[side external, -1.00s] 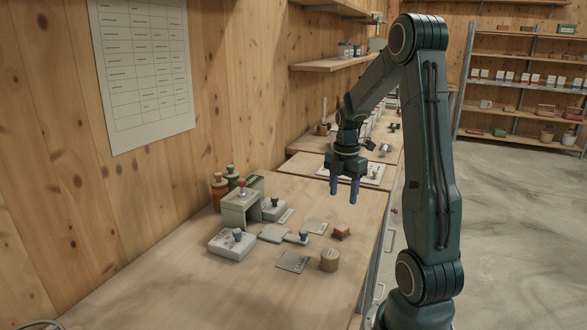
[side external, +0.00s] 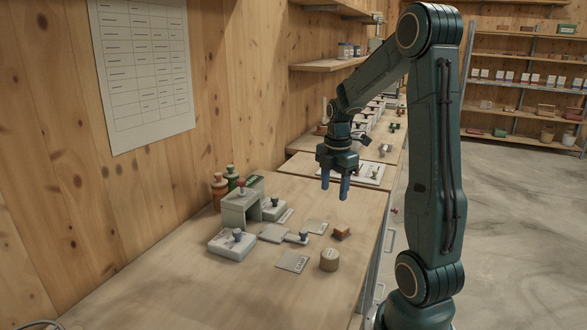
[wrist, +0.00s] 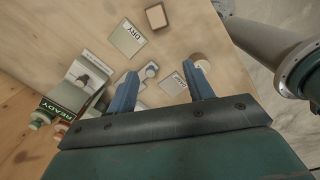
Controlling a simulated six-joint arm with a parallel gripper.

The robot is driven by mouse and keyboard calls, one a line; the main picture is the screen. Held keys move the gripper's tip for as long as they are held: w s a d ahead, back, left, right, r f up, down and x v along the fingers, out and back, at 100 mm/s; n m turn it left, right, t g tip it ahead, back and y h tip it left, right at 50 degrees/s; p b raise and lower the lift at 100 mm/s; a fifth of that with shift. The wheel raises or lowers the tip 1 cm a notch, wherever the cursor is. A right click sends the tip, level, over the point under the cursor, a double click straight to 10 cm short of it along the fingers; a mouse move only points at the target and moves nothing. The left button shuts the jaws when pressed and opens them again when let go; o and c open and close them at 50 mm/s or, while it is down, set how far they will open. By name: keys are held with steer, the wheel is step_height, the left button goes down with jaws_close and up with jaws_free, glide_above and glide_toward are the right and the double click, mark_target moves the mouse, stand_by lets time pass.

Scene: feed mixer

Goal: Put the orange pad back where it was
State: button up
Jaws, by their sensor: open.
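The orange pad (side external: 342,232) is a small orange-brown block lying on the wooden bench, just right of a pale card (side external: 317,226). In the wrist view the pad (wrist: 156,16) is at the top, beside the card marked DRY (wrist: 127,38). My gripper (side external: 335,186) is open and empty, pointing down in the air above the bench, clear of the pad. Its fingers also show in the wrist view (wrist: 162,78), with the pad beyond the fingertips.
A second lettered card (side external: 292,262) and a round wooden piece (side external: 329,260) lie nearer the front. A white stamp box (side external: 232,245), a grey-green stand (side external: 240,208) and bottles (side external: 219,189) are on the left by the wall.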

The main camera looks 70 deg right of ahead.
steer(key=a+r+m+t, duration=0.2)
steer(key=a+r+m, duration=0.25)
steer(key=a, duration=0.65)
steer(key=a+r+m+t, duration=0.1)
steer(key=a+r+m, duration=0.35)
steer(key=a, duration=0.55)
steer(key=s+a+m+t, duration=0.2)
steer(key=s+a+m, duration=0.1)
steer(key=s+a, duration=0.3)
steer(key=shift+a+r, duration=0.15)
steer(key=shift+r, duration=0.3)
